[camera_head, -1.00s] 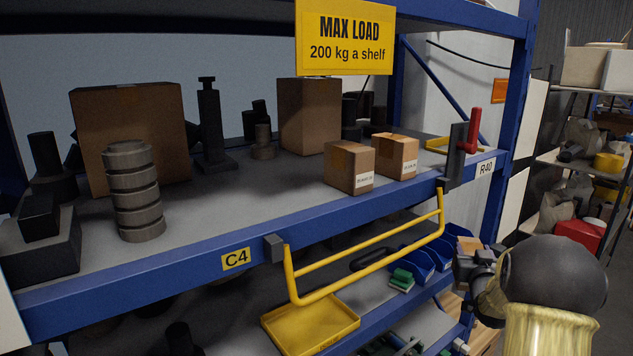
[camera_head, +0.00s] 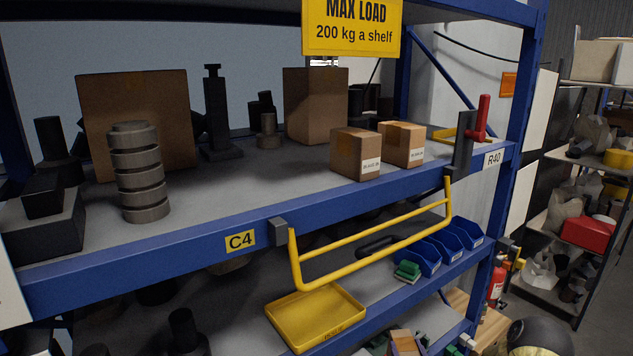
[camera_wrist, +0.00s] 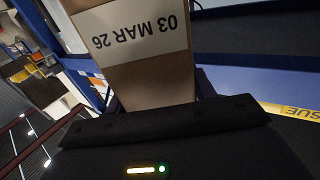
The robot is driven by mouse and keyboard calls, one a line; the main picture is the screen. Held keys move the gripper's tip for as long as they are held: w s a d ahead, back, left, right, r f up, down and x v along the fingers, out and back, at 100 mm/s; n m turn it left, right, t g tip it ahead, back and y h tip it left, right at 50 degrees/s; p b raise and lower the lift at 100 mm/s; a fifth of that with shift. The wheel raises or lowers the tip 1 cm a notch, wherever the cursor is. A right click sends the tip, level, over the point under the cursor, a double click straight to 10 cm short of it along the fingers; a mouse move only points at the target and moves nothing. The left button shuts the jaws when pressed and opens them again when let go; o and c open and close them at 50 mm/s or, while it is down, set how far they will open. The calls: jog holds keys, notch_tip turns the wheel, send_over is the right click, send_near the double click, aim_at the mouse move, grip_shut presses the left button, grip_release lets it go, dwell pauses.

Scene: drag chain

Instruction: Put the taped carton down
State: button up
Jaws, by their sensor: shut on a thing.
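In the wrist view, my gripper (camera_wrist: 158,98) is shut on a brown carton (camera_wrist: 150,80), whose white label reads "03 MAR 26" upside down. The carton reaches up from the jaws; its far end is cut off by the frame.
Two small labelled cartons (camera_head: 356,153) (camera_head: 401,144) stand on the blue-edged shelf (camera_head: 240,195). Larger boxes, a ribbed grey cylinder (camera_head: 138,172) and dark parts stand behind and left. A yellow rail (camera_head: 375,245) hangs at the front edge. A yellow tray (camera_head: 315,315) and blue bins lie below.

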jog(key=s+a+f+b, duration=0.1)
jog(key=s+a+f, duration=0.6)
jog(key=s+a, duration=0.1)
jog(key=shift+s+a+f+m+h+b, duration=0.2)
jog(key=shift+s+a+m+h+b, duration=0.15)
jog(key=shift+a, duration=0.55)
jog(key=shift+h, duration=0.25)
jog(key=s+f, duration=0.4)
jog(key=f, duration=0.1)
jog(key=shift+s+f, duration=0.25)
jog(key=shift+s, duration=0.05)
jog(key=shift+w+a+f, duration=0.1)
